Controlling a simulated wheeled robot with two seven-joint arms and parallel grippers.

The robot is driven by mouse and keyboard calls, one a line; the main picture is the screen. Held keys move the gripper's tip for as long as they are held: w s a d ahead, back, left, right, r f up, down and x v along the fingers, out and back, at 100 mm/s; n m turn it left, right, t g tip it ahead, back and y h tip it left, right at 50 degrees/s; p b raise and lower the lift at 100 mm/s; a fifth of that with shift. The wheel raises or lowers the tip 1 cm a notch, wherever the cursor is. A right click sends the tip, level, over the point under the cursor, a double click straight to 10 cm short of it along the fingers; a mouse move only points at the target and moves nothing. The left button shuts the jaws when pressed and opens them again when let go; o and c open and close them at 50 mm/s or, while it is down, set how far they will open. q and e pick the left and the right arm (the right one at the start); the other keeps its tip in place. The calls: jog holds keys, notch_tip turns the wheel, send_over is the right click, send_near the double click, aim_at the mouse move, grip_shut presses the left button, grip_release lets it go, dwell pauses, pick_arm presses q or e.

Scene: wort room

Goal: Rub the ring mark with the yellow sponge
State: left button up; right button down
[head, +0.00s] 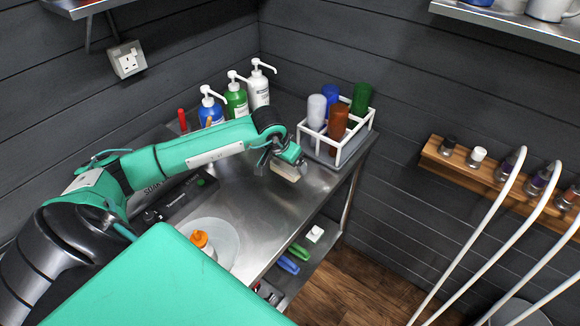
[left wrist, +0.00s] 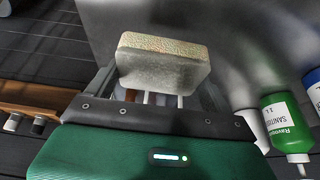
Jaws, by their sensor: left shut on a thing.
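My left gripper (head: 282,165) is shut on a sponge (head: 287,171) over the steel bench (head: 262,207), near the white bottle rack. In the left wrist view the sponge (left wrist: 162,62) is a block between the fingers (left wrist: 160,88), with a pale yellowish speckled top and a greyer side. I cannot tell whether it touches the bench. I make out no ring mark in either view; my arm and the sponge hide part of the bench. My right gripper is not in view.
A white rack (head: 340,146) with several coloured bottles stands at the bench's right end. Pump bottles (head: 236,100) line the back. Curved white hoses (head: 478,236) rise at right.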

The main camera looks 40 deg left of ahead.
pick_arm(q)
jog(key=shift+r, duration=1.25)
